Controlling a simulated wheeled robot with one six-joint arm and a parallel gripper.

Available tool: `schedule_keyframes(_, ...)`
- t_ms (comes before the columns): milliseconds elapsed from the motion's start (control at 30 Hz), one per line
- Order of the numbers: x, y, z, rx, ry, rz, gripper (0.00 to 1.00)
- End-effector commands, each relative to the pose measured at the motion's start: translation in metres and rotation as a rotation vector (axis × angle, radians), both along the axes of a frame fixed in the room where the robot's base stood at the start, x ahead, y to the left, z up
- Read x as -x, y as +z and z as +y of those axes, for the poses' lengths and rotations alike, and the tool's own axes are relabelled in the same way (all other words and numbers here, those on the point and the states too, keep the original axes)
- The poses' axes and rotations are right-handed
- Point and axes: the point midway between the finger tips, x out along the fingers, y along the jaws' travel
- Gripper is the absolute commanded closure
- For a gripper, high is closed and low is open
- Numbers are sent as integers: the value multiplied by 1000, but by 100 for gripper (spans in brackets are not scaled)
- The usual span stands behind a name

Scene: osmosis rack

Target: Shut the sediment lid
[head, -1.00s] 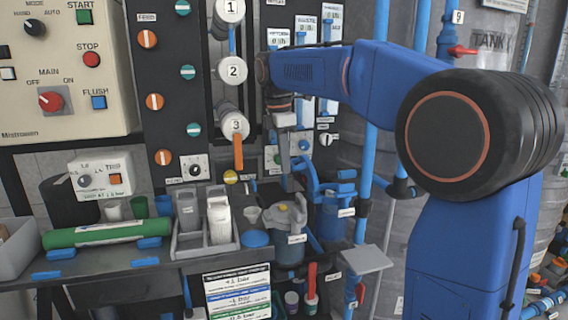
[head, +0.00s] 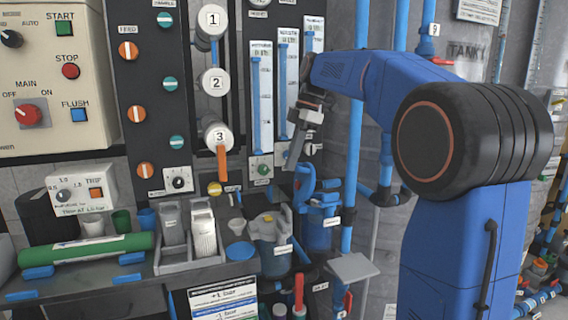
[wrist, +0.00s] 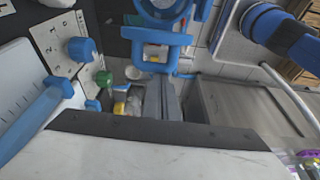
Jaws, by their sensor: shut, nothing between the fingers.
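A blue housing (head: 317,230) stands on the right of the bench, with a blue raised part (head: 304,185), apparently its lid, upright above it. A grey-topped housing (head: 272,245) stands to its left. Their labels are too small to read, so I cannot tell for sure which is the sediment one. My gripper (head: 291,162) is shut and empty, pointing down just above the blue raised part. In the wrist view the gripper fingers (wrist: 162,100) are together, near a blue frame-like part (wrist: 154,45). Contact cannot be told.
Flow meters (head: 288,85) stand on the panel behind the gripper. Blue vertical pipes (head: 357,120) rise to the right. A grey flat plate (head: 352,267) lies in front of the blue housing. A green cylinder (head: 85,252) and grey trays are at left.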

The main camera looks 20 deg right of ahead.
Motion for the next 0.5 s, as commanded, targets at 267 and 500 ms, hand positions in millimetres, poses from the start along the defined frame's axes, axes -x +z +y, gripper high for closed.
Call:
schedule_keyframes(267, 0, 2, -16, 1, -1, -1, 100)
schedule_keyframes(500, 0, 2, -20, 2, 0, -1, 100)
